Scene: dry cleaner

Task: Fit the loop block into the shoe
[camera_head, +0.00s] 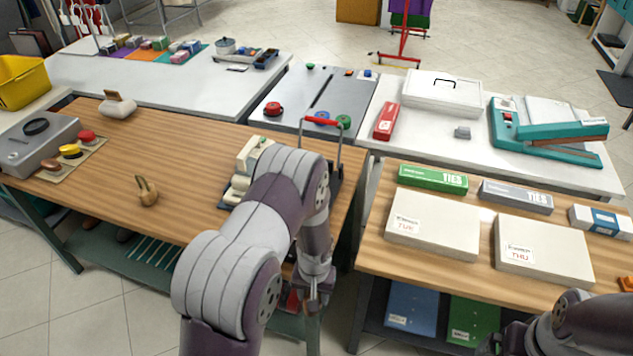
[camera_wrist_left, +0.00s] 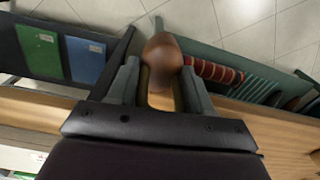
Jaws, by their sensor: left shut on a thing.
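My left gripper (camera_head: 313,300) points down in the gap between the two wooden tables. The left wrist view shows its fingers (camera_wrist_left: 160,78) shut on a brown rounded block (camera_wrist_left: 163,52) with a tan lower part. I cannot tell for sure that it is the loop block; the head view hardly shows it. A tan wooden piece with a curved stem (camera_head: 148,192) lies on the left wooden table. Dark rounded items that may be shoes (camera_head: 91,222) sit on the shelf below. My right gripper (camera_head: 492,345) is at the bottom right, dark and partly cut off.
My arm hides part of a machine with a red handle (camera_head: 322,121). Flat boxes (camera_head: 432,223) fill the right table. A red striped roll (camera_wrist_left: 213,70) lies by the lower shelf.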

